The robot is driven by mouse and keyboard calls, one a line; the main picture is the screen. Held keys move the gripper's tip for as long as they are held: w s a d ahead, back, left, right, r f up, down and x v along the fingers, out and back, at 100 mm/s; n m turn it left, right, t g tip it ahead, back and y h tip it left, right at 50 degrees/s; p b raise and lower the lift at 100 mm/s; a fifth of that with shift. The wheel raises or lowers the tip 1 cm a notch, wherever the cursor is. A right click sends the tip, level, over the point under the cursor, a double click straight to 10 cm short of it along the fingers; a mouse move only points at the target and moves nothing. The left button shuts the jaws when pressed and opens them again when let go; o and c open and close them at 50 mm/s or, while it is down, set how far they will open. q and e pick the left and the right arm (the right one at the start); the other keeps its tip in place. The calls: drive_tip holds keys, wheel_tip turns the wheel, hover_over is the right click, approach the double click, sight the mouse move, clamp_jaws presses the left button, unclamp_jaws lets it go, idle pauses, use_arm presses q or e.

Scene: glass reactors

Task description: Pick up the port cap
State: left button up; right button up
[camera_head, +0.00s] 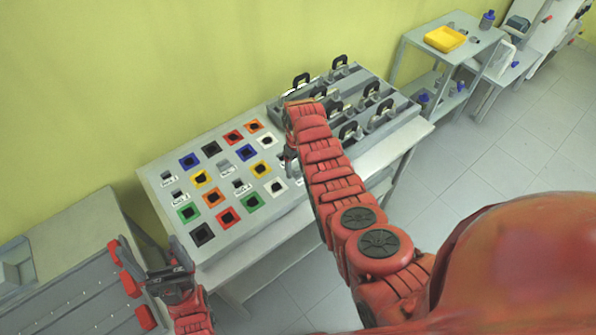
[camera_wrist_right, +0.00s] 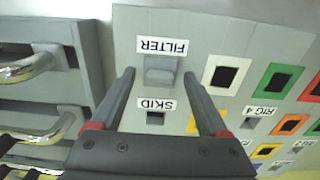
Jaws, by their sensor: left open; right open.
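A grey block-like piece, which looks like the port cap (camera_wrist_right: 160,70), sits on the pale panel (camera_wrist_right: 190,20) between upside-down labels reading FILTER and SKID, in the right wrist view. My right gripper (camera_wrist_right: 159,76) is open, one fingertip on each side of this piece; I cannot tell whether they touch it. In the head view my right arm hides this piece and most of that gripper. My left gripper (camera_head: 153,256) is open and empty, low at the left in front of the panel table, away from the panel.
Colored square ports (camera_head: 189,160) cover the panel. A shelf (camera_head: 470,52) with a yellow tray (camera_head: 445,38) is further right. A grey bench (camera_head: 80,245) is at left.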

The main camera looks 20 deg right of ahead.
clamp_jaws()
idle(0.3)
drive_tip(key=shift+r, duration=0.1)
